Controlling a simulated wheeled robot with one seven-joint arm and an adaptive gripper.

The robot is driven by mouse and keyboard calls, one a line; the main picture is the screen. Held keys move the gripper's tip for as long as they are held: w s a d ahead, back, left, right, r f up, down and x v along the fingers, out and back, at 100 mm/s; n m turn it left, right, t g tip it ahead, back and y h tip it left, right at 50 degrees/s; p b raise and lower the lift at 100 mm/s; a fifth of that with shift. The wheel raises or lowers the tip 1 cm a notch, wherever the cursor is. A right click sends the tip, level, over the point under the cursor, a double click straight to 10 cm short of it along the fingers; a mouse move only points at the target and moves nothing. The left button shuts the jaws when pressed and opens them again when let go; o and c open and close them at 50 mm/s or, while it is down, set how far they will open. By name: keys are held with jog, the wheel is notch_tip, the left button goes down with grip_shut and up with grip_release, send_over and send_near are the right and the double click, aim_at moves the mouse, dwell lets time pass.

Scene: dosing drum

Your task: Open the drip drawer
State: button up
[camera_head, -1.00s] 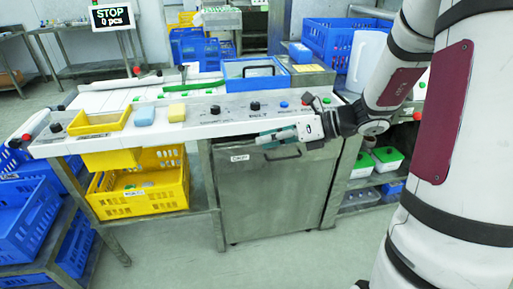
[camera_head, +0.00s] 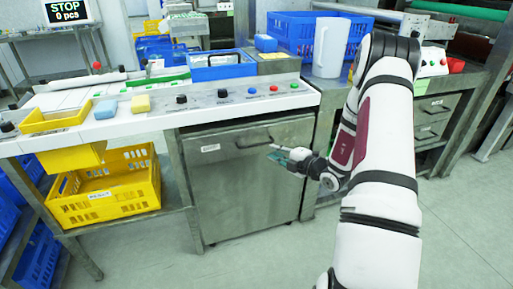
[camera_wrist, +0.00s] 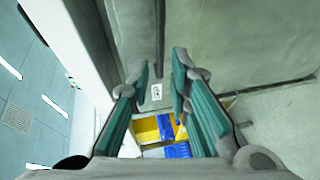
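The drip drawer looks to be the steel front (camera_head: 235,195) under the counter, with a small white label (camera_head: 210,148) whose text I cannot read. Its dark bar handle (camera_head: 254,143) is near the top edge, and the front looks closed. My gripper (camera_head: 276,155) is just right of and slightly below the handle, close to the front. In the wrist view my gripper (camera_wrist: 161,75) has its two teal fingers apart with nothing held. A dark narrow bar (camera_wrist: 160,35), perhaps the handle, lines up with the gap; I cannot tell whether it touches. The label (camera_wrist: 156,92) shows beyond.
The white counter (camera_head: 160,118) with knobs and buttons overhangs the front. A yellow crate (camera_head: 118,195) stands on the shelf at left. A steel unit with small drawers (camera_head: 432,118) stands at right. The floor (camera_head: 240,262) before the drawer is clear.

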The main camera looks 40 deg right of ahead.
aim_at(258, 144)
jog(key=b+x, duration=0.2)
jog(key=x, duration=0.8)
jog(key=shift+w, duration=0.1)
grip_shut()
